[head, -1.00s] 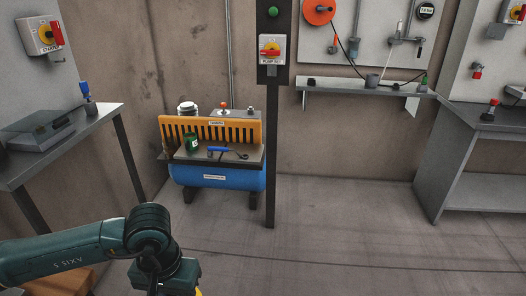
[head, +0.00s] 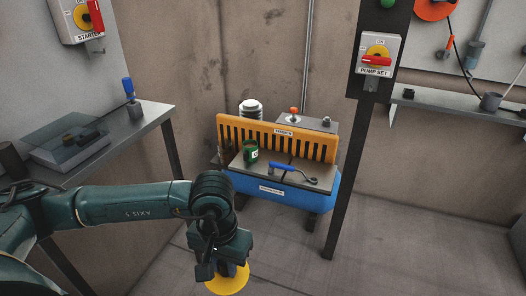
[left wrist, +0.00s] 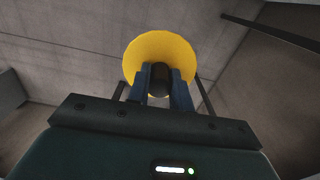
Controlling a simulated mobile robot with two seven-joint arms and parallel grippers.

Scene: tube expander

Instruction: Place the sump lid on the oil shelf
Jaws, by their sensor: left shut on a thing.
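A round yellow lid (head: 229,283), which I take for the sump lid, hangs below my left gripper (head: 232,268) at the bottom of the head view. The left wrist view shows the yellow disc (left wrist: 160,50) with a dark knob (left wrist: 159,79) between the blue fingers of my left gripper (left wrist: 161,88), which are shut on the knob. A grey shelf (head: 258,177) in front of the orange guard holds a green can and a blue-handled tool. I cannot tell from any label whether it is the oil shelf. My right gripper is not in view.
The orange slotted guard (head: 276,137) stands behind that shelf, above a blue tank (head: 284,195). A dark post (head: 350,180) rises to its right. A grey bench (head: 125,135) is at left, and a wall shelf (head: 450,107) at right. The floor at right is clear.

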